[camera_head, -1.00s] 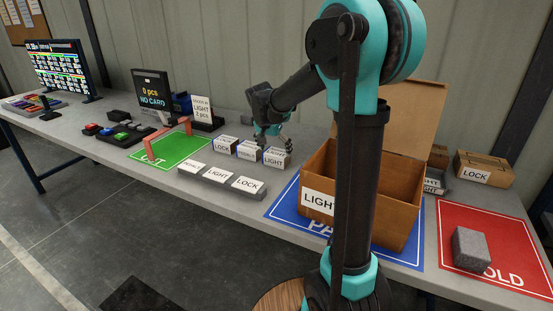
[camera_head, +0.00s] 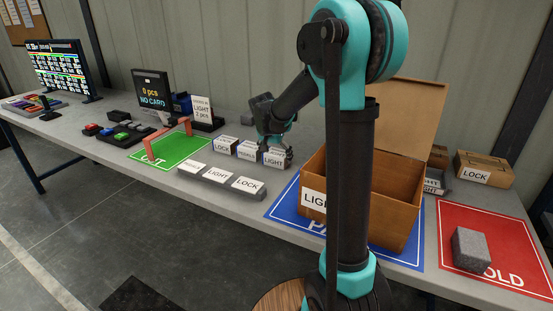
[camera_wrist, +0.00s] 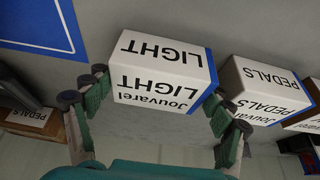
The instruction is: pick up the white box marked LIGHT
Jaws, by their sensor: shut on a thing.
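The white box marked LIGHT (camera_head: 274,158) is at the right end of a short row of boxes on the bench. It has a blue edge and shows upside down in the wrist view (camera_wrist: 163,72). My gripper (camera_head: 275,146) is over its back part. In the wrist view the green-padded fingers of my gripper (camera_wrist: 158,108) are on both sides of the box, shut on it. The box looks upright and level with its neighbours; I cannot tell whether it is clear of the bench.
The PEDALS box (camera_head: 248,151) and LOCK box (camera_head: 223,146) stand just left of it. A grey label strip (camera_head: 223,181) lies in front. An open cardboard carton (camera_head: 397,212) stands on the blue mat (camera_head: 283,207) to the right. A grey block (camera_head: 470,249) lies on the red mat.

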